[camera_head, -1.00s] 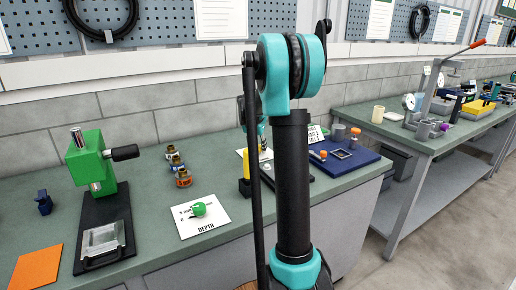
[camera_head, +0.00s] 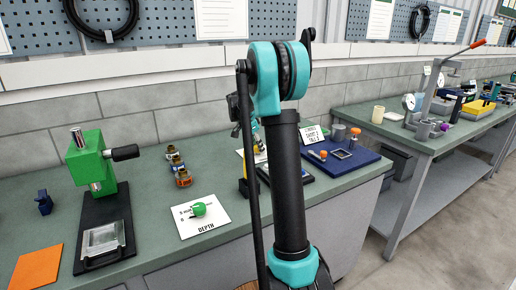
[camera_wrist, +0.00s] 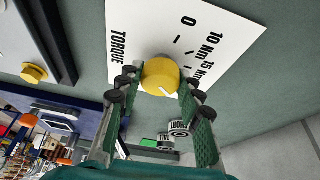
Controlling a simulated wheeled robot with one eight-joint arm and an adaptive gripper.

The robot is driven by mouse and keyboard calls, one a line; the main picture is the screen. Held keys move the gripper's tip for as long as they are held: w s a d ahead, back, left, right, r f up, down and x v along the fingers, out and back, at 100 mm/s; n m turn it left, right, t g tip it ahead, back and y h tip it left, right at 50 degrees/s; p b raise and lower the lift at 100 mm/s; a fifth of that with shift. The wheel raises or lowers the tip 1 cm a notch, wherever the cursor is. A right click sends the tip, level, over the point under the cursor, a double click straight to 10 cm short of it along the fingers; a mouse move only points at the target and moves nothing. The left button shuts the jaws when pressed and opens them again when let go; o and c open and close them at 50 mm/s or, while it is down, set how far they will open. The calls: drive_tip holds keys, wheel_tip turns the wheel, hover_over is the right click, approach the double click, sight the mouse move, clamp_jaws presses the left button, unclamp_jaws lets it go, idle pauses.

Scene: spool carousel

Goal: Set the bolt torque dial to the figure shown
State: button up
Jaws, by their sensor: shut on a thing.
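The yellow torque dial (camera_wrist: 160,77) sits on a white plate (camera_wrist: 225,25) marked TORQUE, 0, 10 Nm and 15 Nm in the wrist view. A short white line shows on the dial's lower right edge; I cannot tell which mark it matches. My gripper (camera_wrist: 157,90) is shut on the dial, with fingers on either side of it. In the head view, my arm hides most of the dial and its plate. A small white card (camera_head: 312,134) stands behind the blue tray; its print is too small to read surely.
A green press (camera_head: 92,165) stands at left. A DEPTH plate (camera_head: 197,226) carries a green knob (camera_head: 198,209), with several brass fittings (camera_head: 178,166) behind it. A blue tray (camera_head: 355,165) holds orange-topped parts at right. Bare bench lies between the press and DEPTH plate.

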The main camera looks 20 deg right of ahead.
idle(0.4)
drive_tip(key=o, duration=1.1)
drive_tip(key=shift+o, duration=0.2)
drive_tip(key=shift+r, duration=0.1)
drive_tip(key=v, duration=1.2)
drive_tip(key=shift+s, duration=0.1)
